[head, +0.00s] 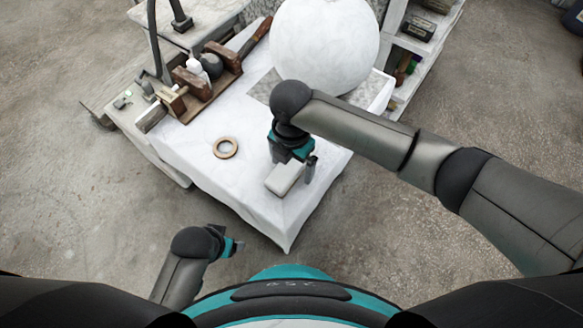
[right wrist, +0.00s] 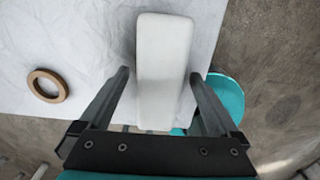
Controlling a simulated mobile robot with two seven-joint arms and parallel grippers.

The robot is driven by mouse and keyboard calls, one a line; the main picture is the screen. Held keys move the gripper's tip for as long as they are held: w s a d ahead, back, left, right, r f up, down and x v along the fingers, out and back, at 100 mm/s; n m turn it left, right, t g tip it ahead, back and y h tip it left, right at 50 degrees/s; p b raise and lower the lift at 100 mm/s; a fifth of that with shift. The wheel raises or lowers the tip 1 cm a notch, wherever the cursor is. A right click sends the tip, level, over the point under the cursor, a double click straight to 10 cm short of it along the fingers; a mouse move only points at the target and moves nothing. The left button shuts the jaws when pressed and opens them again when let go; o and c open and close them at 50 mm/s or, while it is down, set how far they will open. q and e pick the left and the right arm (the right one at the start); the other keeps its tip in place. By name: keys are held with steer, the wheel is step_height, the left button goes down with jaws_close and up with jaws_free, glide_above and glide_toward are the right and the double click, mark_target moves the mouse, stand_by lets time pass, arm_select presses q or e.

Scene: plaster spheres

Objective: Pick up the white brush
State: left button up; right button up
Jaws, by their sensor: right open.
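The white brush (head: 284,179) is a pale, rounded block near the front right edge of the cloth-covered table. In the right wrist view the brush (right wrist: 163,65) points lengthwise away from me, between the two fingers. My right gripper (head: 292,166) is over the brush, open, with one finger on each side. In the right wrist view a gap shows between the right gripper (right wrist: 160,76) fingers and the brush. Any bristles are hidden underneath. My left gripper (head: 234,246) is low in front of the table, away from the brush; its jaw opening is unclear.
A wooden ring (head: 225,148) lies left of the brush on the white cloth (head: 255,205). A large plaster sphere (head: 325,45) stands behind. A wooden tool caddy (head: 222,75) with bottles is at the back left. A shelf (head: 405,75) stands at the right. The front left cloth is clear.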

steer(key=shift+f, duration=0.2)
jaws_close()
stand_by(0.8)
steer(key=shift+r, duration=0.15)
